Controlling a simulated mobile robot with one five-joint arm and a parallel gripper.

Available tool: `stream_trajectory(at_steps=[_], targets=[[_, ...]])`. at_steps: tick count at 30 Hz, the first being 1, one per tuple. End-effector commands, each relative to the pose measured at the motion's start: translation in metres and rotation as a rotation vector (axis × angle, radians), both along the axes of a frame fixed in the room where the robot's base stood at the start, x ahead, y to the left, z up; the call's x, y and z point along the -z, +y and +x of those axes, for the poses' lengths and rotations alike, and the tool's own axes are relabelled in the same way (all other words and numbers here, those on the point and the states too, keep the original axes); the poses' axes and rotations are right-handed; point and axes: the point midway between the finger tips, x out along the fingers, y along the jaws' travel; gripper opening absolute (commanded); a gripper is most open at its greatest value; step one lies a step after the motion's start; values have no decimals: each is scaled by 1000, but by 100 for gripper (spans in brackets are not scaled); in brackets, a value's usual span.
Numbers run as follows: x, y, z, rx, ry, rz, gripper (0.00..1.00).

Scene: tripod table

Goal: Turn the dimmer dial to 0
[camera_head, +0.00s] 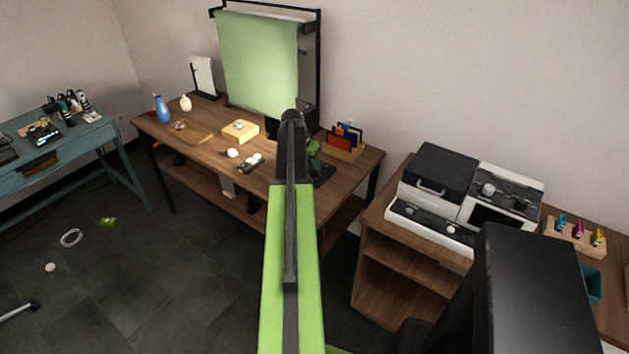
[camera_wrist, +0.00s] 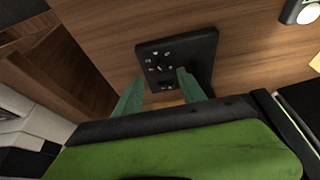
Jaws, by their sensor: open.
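A black square plate (camera_wrist: 205,47) with small white marks lies on the brown wooden table, ahead of my gripper in the wrist view. I cannot tell whether it is the dimmer, and no dial or pointer on it is clear. In the head view, a dark plate (camera_head: 325,174) shows partly behind my arm. My gripper (camera_wrist: 160,73) is open, its two greenish fingers apart over the near part of the plate. Whether they touch it is not clear. My arm hides most of my gripper in the head view.
A black device with pale round tops (camera_head: 250,163), a white ball (camera_head: 232,153) and a yellow box (camera_head: 240,131) are left of my arm on the table (camera_head: 205,158). A wooden organizer (camera_head: 345,150) stands behind right. A printer-like machine (camera_head: 437,190) is on the right-hand desk.

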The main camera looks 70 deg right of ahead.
Motion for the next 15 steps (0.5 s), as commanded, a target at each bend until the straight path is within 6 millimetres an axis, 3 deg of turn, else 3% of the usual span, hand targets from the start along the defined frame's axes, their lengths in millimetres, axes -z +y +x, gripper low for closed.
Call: stream_trajectory(at_steps=[1,6,15], targets=[[22,-6,-1,1,0,0,48],[50,-18,-4,0,0,0,48],[54,-22,-6,0,0,0,48]])
